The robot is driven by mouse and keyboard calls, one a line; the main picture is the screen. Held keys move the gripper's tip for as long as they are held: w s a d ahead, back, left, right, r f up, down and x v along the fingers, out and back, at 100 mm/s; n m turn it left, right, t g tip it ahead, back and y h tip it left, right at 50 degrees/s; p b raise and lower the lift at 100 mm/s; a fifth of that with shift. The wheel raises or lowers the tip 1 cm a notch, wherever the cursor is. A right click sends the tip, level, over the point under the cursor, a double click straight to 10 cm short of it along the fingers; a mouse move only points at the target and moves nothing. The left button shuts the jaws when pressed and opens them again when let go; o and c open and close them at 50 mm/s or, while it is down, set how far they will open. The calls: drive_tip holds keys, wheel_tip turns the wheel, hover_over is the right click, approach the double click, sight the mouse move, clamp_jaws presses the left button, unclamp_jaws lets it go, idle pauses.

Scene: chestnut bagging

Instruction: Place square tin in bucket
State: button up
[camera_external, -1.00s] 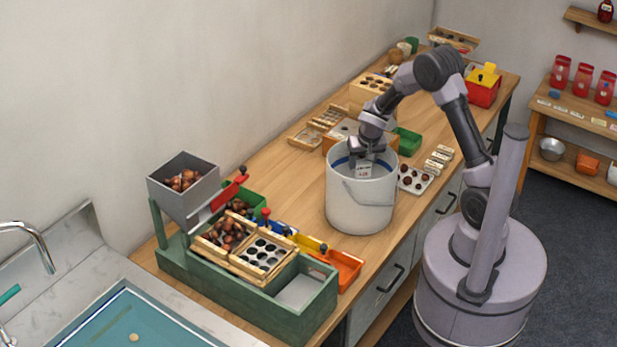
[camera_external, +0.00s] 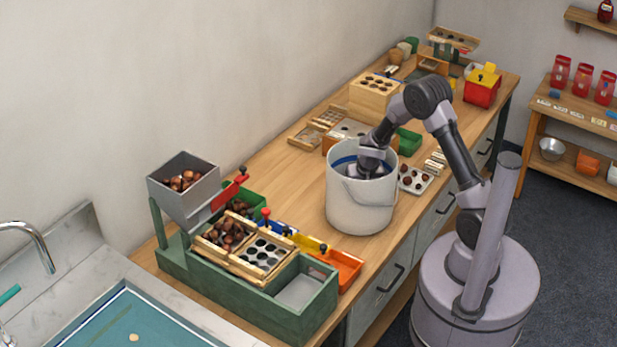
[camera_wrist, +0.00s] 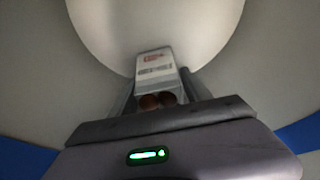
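The white bucket (camera_external: 360,205) stands upright on the wooden bench, open at the top. My gripper (camera_wrist: 158,84) reaches down inside it; in the external view the fingers are hidden behind the bucket wall. In the wrist view, the square tin (camera_wrist: 154,66) is pale with a red mark and dark print. It sits between my two fingers, which appear to touch both its sides. Two brown round shapes show at its near end. The pale bucket floor is beyond the tin; I cannot tell whether the tin touches it.
A green sorting stand (camera_external: 240,285) with a grey hopper (camera_external: 184,205) is left of the bucket. A tray of chestnuts (camera_external: 415,179) lies close on the right. Wooden boxes (camera_external: 374,97) and a green bin (camera_external: 408,141) stand behind. Bare bench lies left of the bucket.

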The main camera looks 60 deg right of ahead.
drive_tip(key=w+p+v, duration=0.1)
drive_tip(key=p+v, duration=0.5)
drive_tip(key=v, duration=1.8)
drive_tip(key=s+a+r+n+t+y, duration=0.1)
drive_tip(key=s+a+r+n+y, duration=0.1)
drive_tip(key=s+a+r, duration=0.3)
drive_tip(key=s+a+r+n+t+y, duration=0.1)
drive_tip(key=s+a+r, duration=0.4)
drive_tip(key=s+a, duration=0.7)
drive_tip(key=shift+s+a+r+n+t+y, duration=0.35)
drive_tip(key=shift+s+n+y, duration=0.5)
drive_tip(key=shift+y, duration=0.25)
